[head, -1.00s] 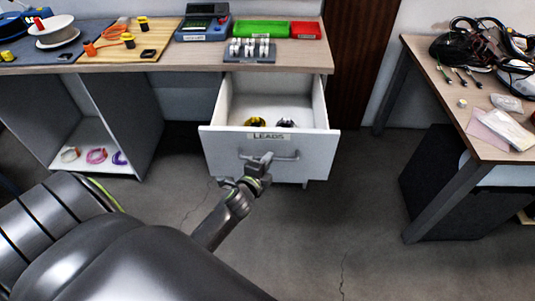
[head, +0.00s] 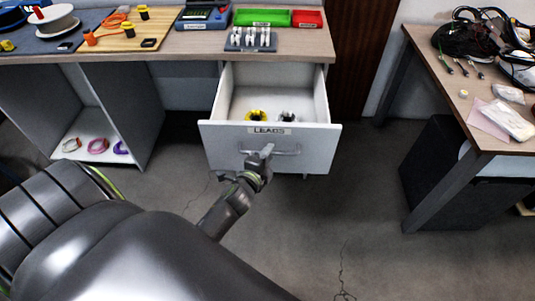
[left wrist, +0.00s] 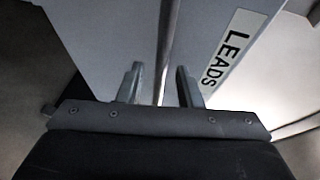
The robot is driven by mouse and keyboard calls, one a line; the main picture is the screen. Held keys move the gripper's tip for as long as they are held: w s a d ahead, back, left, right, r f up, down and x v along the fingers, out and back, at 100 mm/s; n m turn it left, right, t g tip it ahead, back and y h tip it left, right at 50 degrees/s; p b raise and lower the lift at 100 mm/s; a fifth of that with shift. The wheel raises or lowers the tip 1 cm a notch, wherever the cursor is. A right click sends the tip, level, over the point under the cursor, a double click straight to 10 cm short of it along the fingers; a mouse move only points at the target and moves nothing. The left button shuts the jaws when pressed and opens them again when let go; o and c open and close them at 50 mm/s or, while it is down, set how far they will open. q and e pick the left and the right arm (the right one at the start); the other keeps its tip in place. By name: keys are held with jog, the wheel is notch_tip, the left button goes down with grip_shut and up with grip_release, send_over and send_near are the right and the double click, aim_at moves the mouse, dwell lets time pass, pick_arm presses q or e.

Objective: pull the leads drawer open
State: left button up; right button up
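The leads drawer (head: 225,145) is a white drawer with a "LEADS" label (head: 270,130) and a grey bar handle (head: 288,153). It stands well out of the bench, with yellow and dark coiled leads (head: 256,116) visible inside. My left gripper (head: 264,154) is at the handle. In the left wrist view, my left gripper's fingers (left wrist: 160,85) are on either side of the handle bar (left wrist: 164,45), with visible gaps between them and the bar, so it is open around it. The label (left wrist: 229,48) shows beside it. My right gripper is not in view.
The bench top (head: 180,46) above holds a green bin (head: 262,18), a red bin (head: 307,19) and a rack (head: 250,39). A side table (head: 470,95) with cluttered items stands at right. The floor (head: 350,205) between them is clear.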

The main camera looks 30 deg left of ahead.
pick_arm(q)
jog(key=p+v, duration=0.2)
jog(key=v, duration=1.5)
jog(key=shift+s, duration=0.2)
jog(key=shift+f, duration=0.1)
jog(key=s+f+n+g, duration=0.4)
jog(key=f, duration=0.9)
jog(key=s+f+n+g, duration=0.3)
jog(key=s+f+n, duration=0.1)
jog(key=f, duration=0.8)
jog(key=s+a+f+n+g+h, duration=0.1)
jog(key=s+f+n+g, duration=0.6)
jog(key=s+f, duration=0.7)
jog(key=s+n, duration=0.1)
jog(key=s, duration=0.3)
jog(key=shift+s+a+f, duration=0.15)
jog(key=shift+a+f, duration=0.05)
